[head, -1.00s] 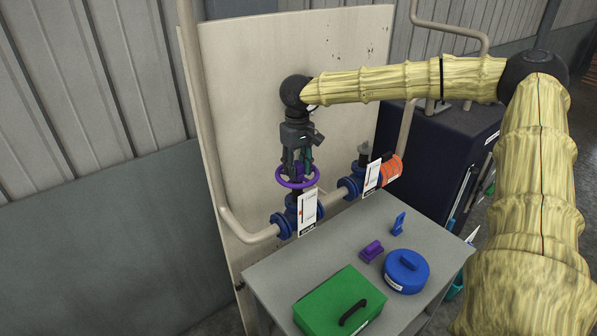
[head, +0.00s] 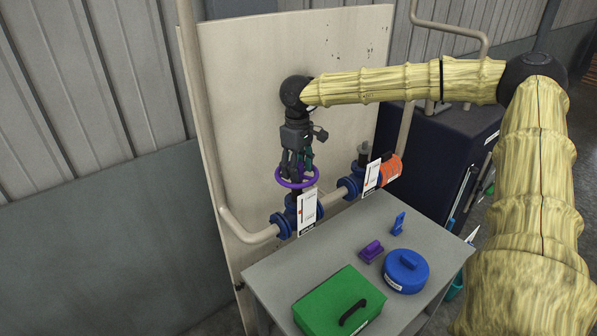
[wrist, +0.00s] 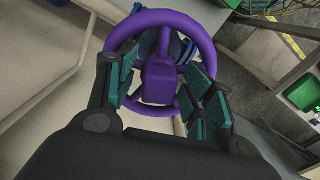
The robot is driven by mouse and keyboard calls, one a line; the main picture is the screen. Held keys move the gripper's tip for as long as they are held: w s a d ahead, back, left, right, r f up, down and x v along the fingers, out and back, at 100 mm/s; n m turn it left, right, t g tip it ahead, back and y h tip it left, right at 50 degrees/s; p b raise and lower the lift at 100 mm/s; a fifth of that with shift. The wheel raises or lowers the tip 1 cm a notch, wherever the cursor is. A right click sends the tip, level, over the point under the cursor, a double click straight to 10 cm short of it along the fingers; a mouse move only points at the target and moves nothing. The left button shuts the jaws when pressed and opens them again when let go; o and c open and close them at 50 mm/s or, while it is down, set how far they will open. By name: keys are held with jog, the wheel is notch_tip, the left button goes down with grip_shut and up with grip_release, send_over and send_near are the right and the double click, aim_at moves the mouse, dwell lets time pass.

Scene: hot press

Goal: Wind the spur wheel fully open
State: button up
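A purple handwheel (head: 313,181) sits level on top of the blue left-hand valve (head: 281,224). I take it for the spur wheel, but its label is too small to read. My gripper (head: 297,177) points down over it from above. In the wrist view the wheel's rim (wrist: 203,38) and its hub (wrist: 158,82) show between my teal fingers. The fingers (wrist: 163,85) stand apart on either side of the hub, with gaps to it. Whether a fingertip touches a spoke or the rim, I cannot tell.
A second blue valve (head: 352,186) with an orange part (head: 391,168) is to the right. The grey table (head: 270,272) holds a green case (head: 328,297), a blue lidded pot (head: 406,271), and small purple and blue pieces.

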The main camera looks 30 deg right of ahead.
jog(key=shift+r, duration=0.1)
jog(key=shift+w+n, duration=0.1)
jog(key=shift+n, duration=0.4)
jog(key=shift+a, duration=0.2)
jog(key=shift+n, duration=0.3)
jog(key=shift+d, duration=0.2)
